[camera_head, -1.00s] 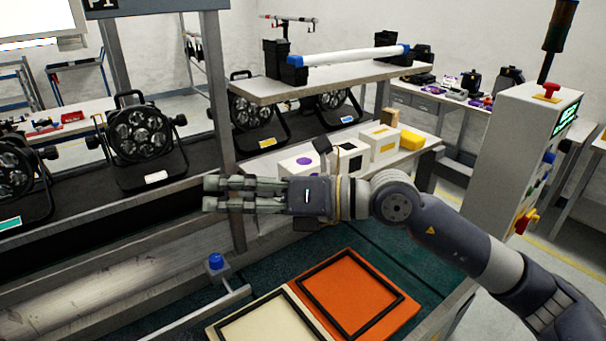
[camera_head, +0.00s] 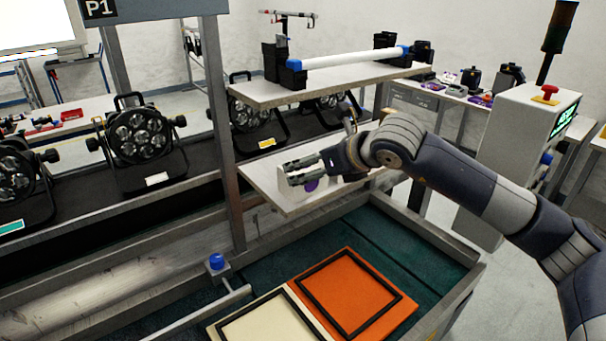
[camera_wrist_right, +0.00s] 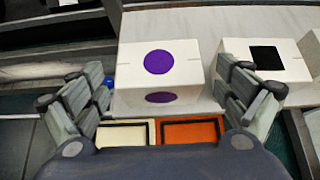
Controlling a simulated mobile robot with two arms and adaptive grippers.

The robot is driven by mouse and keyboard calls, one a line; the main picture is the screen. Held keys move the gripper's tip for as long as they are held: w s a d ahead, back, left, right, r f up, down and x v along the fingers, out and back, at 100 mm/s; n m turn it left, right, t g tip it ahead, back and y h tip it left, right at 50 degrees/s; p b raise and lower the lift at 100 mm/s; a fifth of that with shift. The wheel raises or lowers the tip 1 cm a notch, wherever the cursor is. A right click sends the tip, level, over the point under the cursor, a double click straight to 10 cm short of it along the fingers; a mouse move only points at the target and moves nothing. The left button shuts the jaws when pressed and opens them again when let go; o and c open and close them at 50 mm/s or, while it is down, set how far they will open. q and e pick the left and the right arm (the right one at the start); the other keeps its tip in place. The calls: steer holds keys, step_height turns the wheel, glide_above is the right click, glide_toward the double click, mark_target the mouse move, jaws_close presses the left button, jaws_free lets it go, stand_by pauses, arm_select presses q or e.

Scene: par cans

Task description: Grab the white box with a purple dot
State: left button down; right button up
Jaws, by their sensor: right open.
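The white box with a purple dot (camera_wrist_right: 187,79) stands on a pale shelf, straight ahead between the fingers of my right gripper (camera_wrist_right: 160,100) in the right wrist view. It has a purple dot on top and another on its near side. In the head view the right gripper (camera_head: 292,174) and arm hide most of the box (camera_head: 311,187); some white and purple show below the fingers. The right gripper is open and empty, its fingers spread to both sides of the box. My left gripper is not in view.
A white box with a black square (camera_wrist_right: 263,58) stands right of the purple-dot box, close to the right fingers. An upper shelf (camera_head: 330,83) with a white tube is above the area. A control cabinet (camera_head: 520,150) stands right. Orange (camera_head: 355,290) and cream trays lie below.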

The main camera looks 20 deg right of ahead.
steer(key=p+x, duration=0.2)
steer(key=x, duration=0.2)
steer(key=shift+r+p, duration=0.1)
steer(key=shift+p, duration=0.3)
steer(key=shift+w+a+f, duration=0.2)
steer(key=shift+w+f, duration=0.15)
steer(key=shift+f, duration=0.05)
steer(key=shift+s, duration=0.15)
steer(key=c, duration=0.5)
steer(key=shift+r, duration=0.1)
steer(key=c, duration=0.6)
